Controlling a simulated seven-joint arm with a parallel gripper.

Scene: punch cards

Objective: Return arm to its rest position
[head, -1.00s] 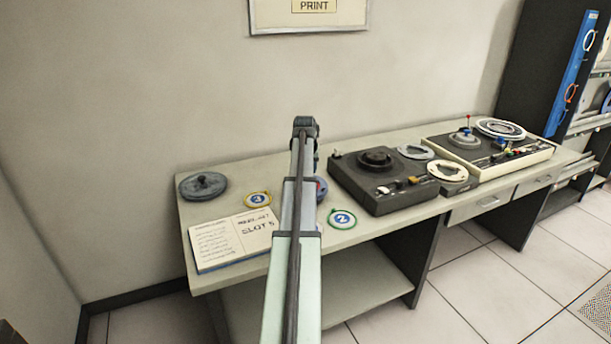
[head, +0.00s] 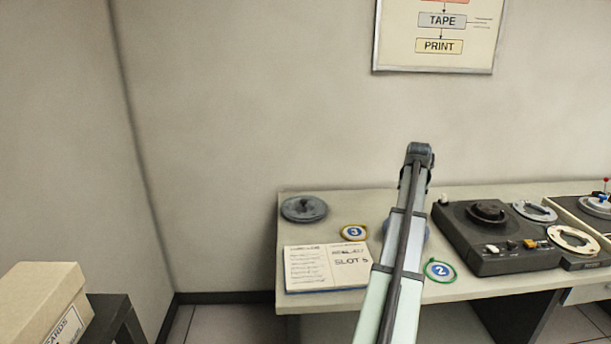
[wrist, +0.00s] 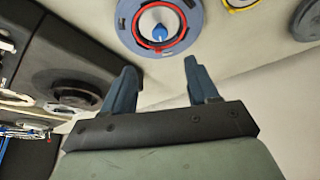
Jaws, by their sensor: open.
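My arm stretches away from me over the desk (head: 480,300) in the head view, and its far end is above the desktop near the wall. In the wrist view my gripper (wrist: 160,70) is open, its two dark blue fingers wide apart with nothing between them. Beyond the fingertips, a blue-grey round base (wrist: 192,38) holds a red ring around a blue knob. In the head view my arm hides most of that base.
Around my arm lie an open booklet (head: 310,268), a yellow-ringed disc marked 3 (head: 354,232), a green-ringed disc marked 2 (head: 439,271) and a grey round base (head: 304,209). A dark tape machine (head: 490,245) stands right. A cardboard box (head: 40,300) is at the lower left.

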